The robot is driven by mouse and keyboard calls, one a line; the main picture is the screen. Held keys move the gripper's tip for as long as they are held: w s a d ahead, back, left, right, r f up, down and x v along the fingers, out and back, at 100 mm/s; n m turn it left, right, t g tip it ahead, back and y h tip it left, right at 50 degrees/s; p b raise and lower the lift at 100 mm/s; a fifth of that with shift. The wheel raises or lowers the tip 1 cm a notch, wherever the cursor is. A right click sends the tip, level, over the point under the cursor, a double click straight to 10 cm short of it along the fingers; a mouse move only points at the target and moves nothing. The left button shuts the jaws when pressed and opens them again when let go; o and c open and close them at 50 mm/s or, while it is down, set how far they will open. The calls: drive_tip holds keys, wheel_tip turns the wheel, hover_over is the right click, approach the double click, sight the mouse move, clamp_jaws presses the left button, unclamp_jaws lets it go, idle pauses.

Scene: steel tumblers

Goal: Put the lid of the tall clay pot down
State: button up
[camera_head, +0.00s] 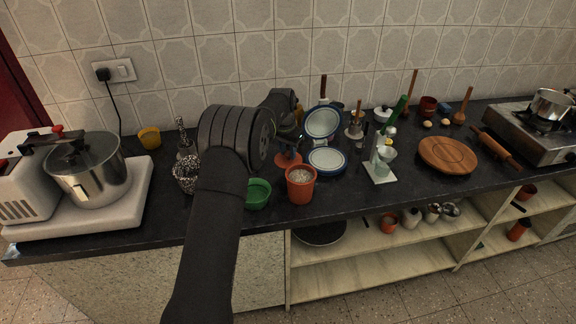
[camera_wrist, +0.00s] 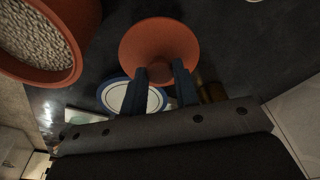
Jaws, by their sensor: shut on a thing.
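The tall clay pot (camera_head: 301,190) stands uncovered near the counter's front edge, filled with pale grains. It also shows at the upper left of the wrist view (camera_wrist: 68,66). Its orange-brown round lid (camera_head: 284,161) is behind and slightly left of the pot, apart from it. In the wrist view the lid (camera_wrist: 158,36) is seen from above. My gripper (camera_head: 290,139) is above the lid. In the wrist view its two dark fingers (camera_wrist: 160,74) are shut on the middle of the lid. I cannot tell whether the lid touches the counter.
A green bowl (camera_head: 258,194) is left of the pot. A dark patch of counter in front of the plate is clear.

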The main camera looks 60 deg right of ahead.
sight(287, 154)
wheel_tip(287, 154, down, 6)
drive_tip(key=shift+r, duration=0.1)
idle(0.4)
drive_tip(key=o, duration=1)
drive_tip(key=shift+c, duration=0.2)
wheel_tip(287, 154, up, 12)
drive_tip(key=a, duration=0.2)
drive_tip(key=shift+d, duration=0.1)
drive_tip(key=f, duration=0.4)
drive_tip(key=d+f, duration=0.1)
drive_tip(key=f, duration=0.7)
drive_tip(key=shift+d+f, duration=0.3)
drive_tip(key=shift+d, duration=0.05)
wheel_tip(287, 154, up, 3)
drive_tip(key=shift+r, duration=0.75)
